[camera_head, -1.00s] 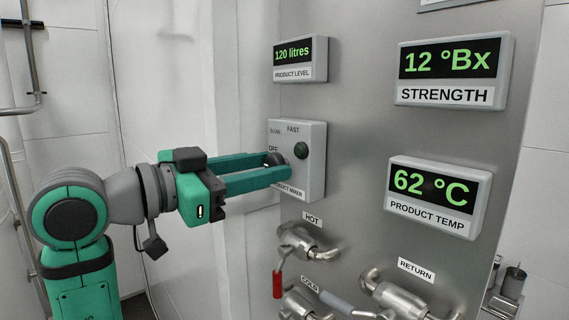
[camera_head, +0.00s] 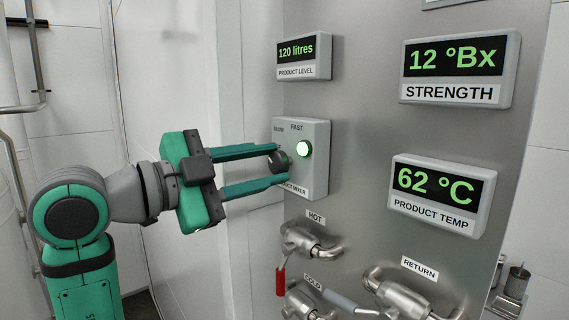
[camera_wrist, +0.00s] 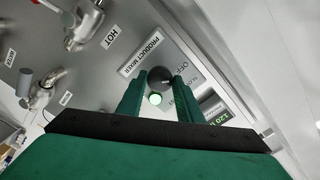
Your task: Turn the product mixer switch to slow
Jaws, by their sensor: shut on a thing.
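OFF is readable there beside a finger. I cannot tell which mark the knob points to.
The product level display (camera_head: 303,56) is above the box. The strength (camera_head: 460,67) and product temp (camera_head: 442,195) displays are to the right. The hot valve (camera_head: 303,242) with a red handle and the cold valve (camera_head: 305,300) stick out below my gripper.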

